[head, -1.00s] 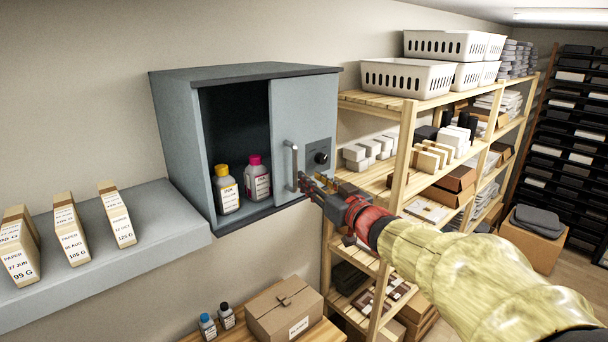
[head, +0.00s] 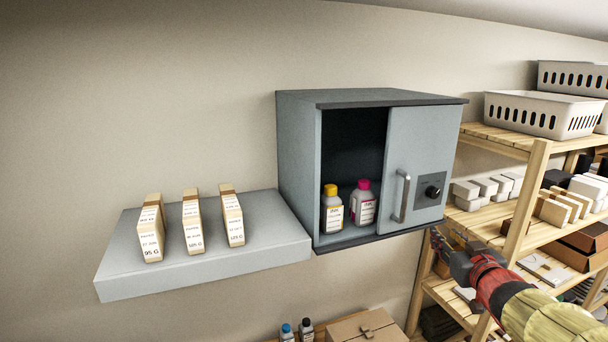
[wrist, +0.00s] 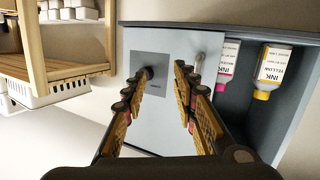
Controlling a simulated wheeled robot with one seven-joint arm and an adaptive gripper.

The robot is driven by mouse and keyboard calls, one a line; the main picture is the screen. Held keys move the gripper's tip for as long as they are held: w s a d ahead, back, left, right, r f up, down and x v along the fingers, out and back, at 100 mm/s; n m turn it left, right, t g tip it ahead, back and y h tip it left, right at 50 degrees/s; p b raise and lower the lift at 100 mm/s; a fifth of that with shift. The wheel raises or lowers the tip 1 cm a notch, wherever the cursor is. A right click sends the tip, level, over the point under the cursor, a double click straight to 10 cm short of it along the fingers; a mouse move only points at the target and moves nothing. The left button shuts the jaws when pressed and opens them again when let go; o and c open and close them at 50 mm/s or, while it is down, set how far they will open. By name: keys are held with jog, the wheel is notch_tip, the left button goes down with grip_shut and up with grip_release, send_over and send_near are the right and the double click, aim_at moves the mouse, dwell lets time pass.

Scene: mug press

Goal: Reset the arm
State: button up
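My gripper (head: 444,241) is at the right, just below and to the right of the grey cabinet (head: 298,165). In the wrist view my gripper (wrist: 155,85) has its two fingers spread, with nothing between them but the door face behind. The sliding door (head: 412,160) covers the cabinet's right side, and its left side is open. The door handle (head: 402,197) is clear of the fingers in the head view. In the wrist view the handle (wrist: 198,66) shows just beyond the right finger's tip.
A yellow-capped ink bottle (head: 332,212) and a magenta-capped one (head: 363,205) stand inside the cabinet. Three paper packs, including the middle one (head: 193,222), stand on the grey wall shelf (head: 200,272). A wooden rack (head: 530,185) with boxes and baskets stands right, behind my arm.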

jog(key=s+d+f+m+g+h+b, duration=0.2)
jog(key=s+f+g, duration=0.2)
jog(key=s+f, duration=0.35)
jog(key=s+d+f+m+g+h+b, duration=0.1)
jog(key=s+d+f+g+h+b, duration=0.15)
jog(key=s+f, duration=0.5)
jog(key=s+a+f+n+g+y+b, duration=0.1)
jog(key=s+a+f+y+b, duration=0.1)
jog(key=s+a+f+b, duration=0.3)
jog(key=s+a+f+g+y+b, duration=0.1)
jog(key=s+a+f+y+b, duration=0.1)
jog(key=s+a+f+b, duration=0.4)
jog(key=s+a+f+n+g+y+b, duration=0.1)
jog(key=s+a+f+g+y+b, duration=0.1)
jog(key=s+a+f+b, duration=0.4)
jog(key=shift+a+f+n+b, duration=0.3)
jog(key=shift+a+f+b, duration=2.95)
jog(key=shift+f, duration=1.5)
jog(key=shift+s+d+b, duration=0.1)
jog(key=shift+d+b, duration=0.3)
